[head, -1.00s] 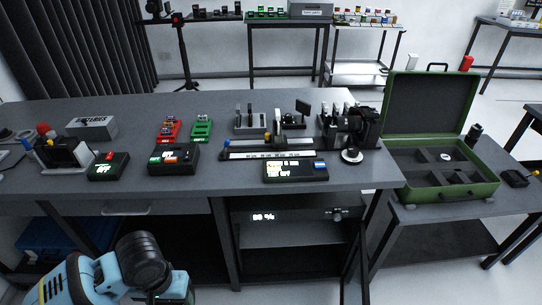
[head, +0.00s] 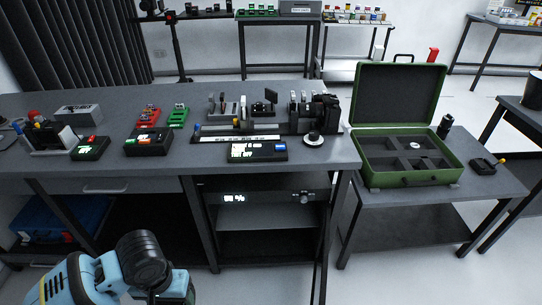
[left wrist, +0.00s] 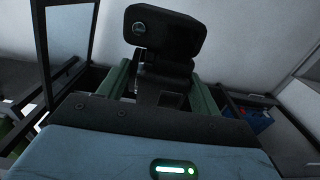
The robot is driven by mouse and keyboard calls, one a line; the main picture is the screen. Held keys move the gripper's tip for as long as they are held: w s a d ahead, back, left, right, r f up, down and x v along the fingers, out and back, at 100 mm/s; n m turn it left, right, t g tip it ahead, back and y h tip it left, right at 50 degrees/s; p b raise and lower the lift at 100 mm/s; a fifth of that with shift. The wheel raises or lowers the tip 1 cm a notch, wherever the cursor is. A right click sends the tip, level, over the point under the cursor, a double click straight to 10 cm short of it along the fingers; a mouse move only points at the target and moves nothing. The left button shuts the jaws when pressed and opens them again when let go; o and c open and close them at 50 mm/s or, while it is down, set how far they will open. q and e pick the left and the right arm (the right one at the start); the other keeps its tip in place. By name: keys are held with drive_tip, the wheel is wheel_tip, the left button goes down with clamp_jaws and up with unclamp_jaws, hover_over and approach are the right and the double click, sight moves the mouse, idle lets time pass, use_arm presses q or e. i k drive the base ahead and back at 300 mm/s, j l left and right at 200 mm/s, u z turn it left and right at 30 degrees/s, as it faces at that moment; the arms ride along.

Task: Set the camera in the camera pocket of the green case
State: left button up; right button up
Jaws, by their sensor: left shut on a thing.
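The green case (head: 369,174) stands open on a low side table at the right in the head view, lid upright at the back. Its dark insert (head: 400,163) has several pockets, and a small white round thing lies in the rear part. My left gripper (left wrist: 160,86) shows in the left wrist view, with greenish fingers shut on a black thing. This looks like a camera (left wrist: 165,32), with a rounded flat body and a small round lens-like detail at its upper left. In the head view only my left arm shows, at the bottom left. My right gripper is out of view.
A long grey bench (head: 200,172) carries several devices. A dark cylinder (head: 445,126) and a small black box (head: 483,166) stand right of the case. Floor before the side table is clear.

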sight(404, 158)
drive_tip(key=k+l, duration=0.1)
drive_tip(key=l, duration=0.25)
drive_tip(key=k+l, duration=0.1)
drive_tip(key=l, duration=0.25)
drive_tip(key=k+l, duration=0.1)
drive_tip(key=l, duration=1.3)
drive_tip(key=i+l, duration=0.2)
drive_tip(key=l, duration=0.15)
drive_tip(key=i+l, duration=0.15)
drive_tip(key=l, duration=0.2)
drive_tip(key=i+l, duration=0.25)
drive_tip(key=i+l+u, duration=0.1)
drive_tip(key=i+l, duration=0.15)
drive_tip(key=i, duration=0.25)
drive_tip(key=i+l, duration=0.1)
drive_tip(key=i, duration=0.9)
drive_tip(key=l, duration=0.05)
